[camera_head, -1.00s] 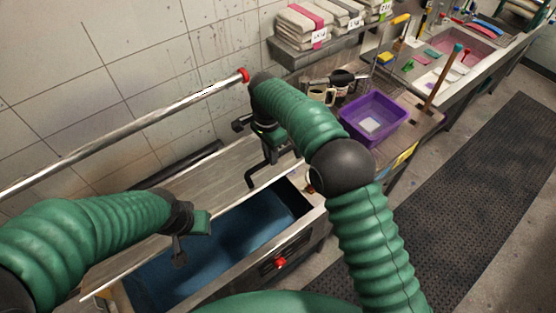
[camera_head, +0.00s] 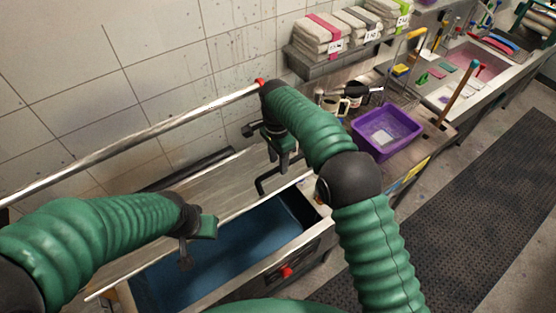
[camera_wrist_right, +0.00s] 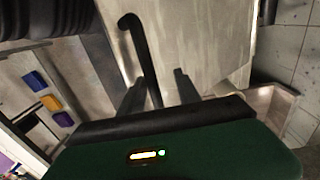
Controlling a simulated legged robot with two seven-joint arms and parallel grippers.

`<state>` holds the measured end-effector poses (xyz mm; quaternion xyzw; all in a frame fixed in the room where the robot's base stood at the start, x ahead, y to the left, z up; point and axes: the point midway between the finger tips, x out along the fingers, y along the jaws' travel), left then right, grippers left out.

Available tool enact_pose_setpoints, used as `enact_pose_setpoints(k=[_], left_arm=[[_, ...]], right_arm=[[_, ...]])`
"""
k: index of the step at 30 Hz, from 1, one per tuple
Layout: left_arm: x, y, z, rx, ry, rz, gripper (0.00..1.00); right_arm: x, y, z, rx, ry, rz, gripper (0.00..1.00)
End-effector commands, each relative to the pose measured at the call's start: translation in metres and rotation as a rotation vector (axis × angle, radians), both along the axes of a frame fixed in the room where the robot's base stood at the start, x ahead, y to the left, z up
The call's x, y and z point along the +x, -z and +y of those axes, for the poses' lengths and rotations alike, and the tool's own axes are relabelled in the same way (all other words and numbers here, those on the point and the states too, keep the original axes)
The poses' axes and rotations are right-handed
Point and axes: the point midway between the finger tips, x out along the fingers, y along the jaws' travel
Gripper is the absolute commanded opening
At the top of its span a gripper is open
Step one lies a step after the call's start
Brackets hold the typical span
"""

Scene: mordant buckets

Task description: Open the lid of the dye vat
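The dye vat (camera_head: 318,238) stands low at the centre, with dark blue liquid (camera_head: 240,245) visible inside. Its grey metal lid (camera_head: 220,183) is up off the front of the opening, tilted toward the wall. The lid's black bar handle (camera_head: 262,186) also shows in the right wrist view (camera_wrist_right: 141,45). My right gripper (camera_wrist_right: 158,92) is at the handle; the bar passes between its fingers, with a gap on one side. In the head view the right gripper (camera_head: 284,158) is partly hidden by its own arm. My left gripper (camera_head: 187,255) hangs over the opening, its fingers unclear.
A metal rail (camera_head: 150,132) runs along the tiled wall behind the lid. A purple tub (camera_head: 388,132), mugs (camera_head: 335,104) and a wooden-handled tool (camera_head: 456,92) occupy the counter at right. Folded cloths (camera_head: 325,35) lie on a shelf. A dark mat (camera_head: 465,205) covers clear floor.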

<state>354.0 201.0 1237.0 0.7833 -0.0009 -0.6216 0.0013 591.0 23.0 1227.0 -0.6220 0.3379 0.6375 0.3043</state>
Motion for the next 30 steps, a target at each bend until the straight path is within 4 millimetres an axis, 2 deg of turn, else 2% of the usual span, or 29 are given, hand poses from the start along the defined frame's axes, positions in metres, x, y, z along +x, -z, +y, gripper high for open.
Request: enact_pose_setpoints(k=[8, 11, 14, 24, 25, 27, 30], left_arm=[[0.000, -0.001, 0.000, 0.000, 0.000, 0.000, 0.36], [0.000, -0.008, 0.000, 0.000, 0.000, 0.000, 0.36], [0.000, -0.023, 0.000, 0.000, 0.000, 0.000, 0.36], [0.000, -0.096, 0.000, 0.000, 0.000, -0.001, 0.36], [0.001, -0.091, 0.000, 0.000, 0.000, -0.001, 0.36], [0.000, -0.092, 0.000, 0.000, 0.000, 0.000, 0.36], [0.000, -0.092, 0.000, 0.000, 0.000, 0.000, 0.36]], right_arm=[[0.001, -0.001, 0.000, -0.001, 0.000, 0.001, 0.38], [0.001, -0.009, 0.000, -0.001, 0.000, 0.001, 0.38], [0.001, -0.025, 0.001, -0.001, 0.000, -0.001, 0.38], [0.003, -0.106, 0.004, 0.000, -0.001, -0.001, 0.38], [0.004, -0.107, 0.004, 0.001, -0.001, -0.003, 0.38], [0.005, -0.116, 0.005, 0.002, -0.001, -0.005, 0.38], [0.006, -0.121, 0.004, 0.001, -0.001, -0.002, 0.38]])
